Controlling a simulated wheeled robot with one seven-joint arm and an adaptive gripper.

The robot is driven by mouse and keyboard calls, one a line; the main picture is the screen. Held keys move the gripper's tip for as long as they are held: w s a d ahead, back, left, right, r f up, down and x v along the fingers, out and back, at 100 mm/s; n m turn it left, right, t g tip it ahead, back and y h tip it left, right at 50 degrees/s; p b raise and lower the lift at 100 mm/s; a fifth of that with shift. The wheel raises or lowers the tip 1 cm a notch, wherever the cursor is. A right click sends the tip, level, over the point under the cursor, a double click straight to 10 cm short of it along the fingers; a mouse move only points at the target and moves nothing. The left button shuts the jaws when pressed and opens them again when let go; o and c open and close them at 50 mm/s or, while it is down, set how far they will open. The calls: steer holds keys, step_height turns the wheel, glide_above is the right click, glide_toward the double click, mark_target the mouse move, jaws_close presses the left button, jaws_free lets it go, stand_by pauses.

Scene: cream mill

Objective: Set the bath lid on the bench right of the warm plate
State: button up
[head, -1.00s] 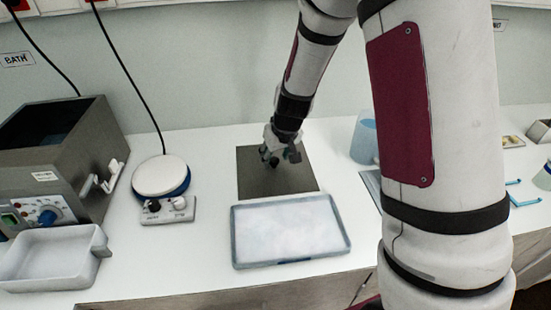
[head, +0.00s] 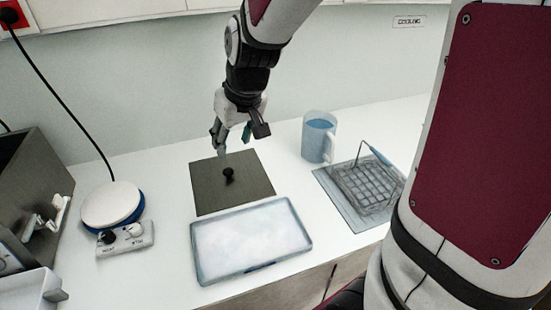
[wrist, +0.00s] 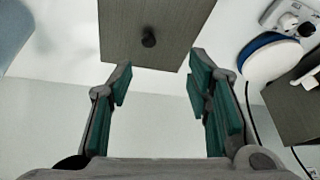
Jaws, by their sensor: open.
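The bath lid (head: 248,187) is a flat dark grey-brown square plate with a small black knob (head: 228,174) near its middle. It lies flat on the white bench, right of the warm plate (head: 111,204), a round white-topped plate with a blue rim and a control box. My gripper (head: 233,142) is above the lid's far part, open and empty, apart from the knob. In the wrist view the lid (wrist: 165,48) and knob (wrist: 148,37) lie beyond the spread green-padded fingers (wrist: 160,84).
A shallow tray with white contents (head: 302,246) lies just in front of the lid. A blue jug (head: 318,137) and a wire rack on a grey mat (head: 335,205) stand to the right. The bath (head: 32,190) is at far left. Bare bench lies between warm plate and lid.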

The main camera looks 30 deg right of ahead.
steer(key=s+r, duration=0.4)
steer(key=s, duration=0.6)
steer(key=s+r, duration=0.4)
steer(key=s, duration=0.7)
steer(key=shift+a+r+m+t+h, duration=0.15)
steer(key=shift+r+m+t+h, duration=0.15)
steer(key=shift+h, duration=0.1)
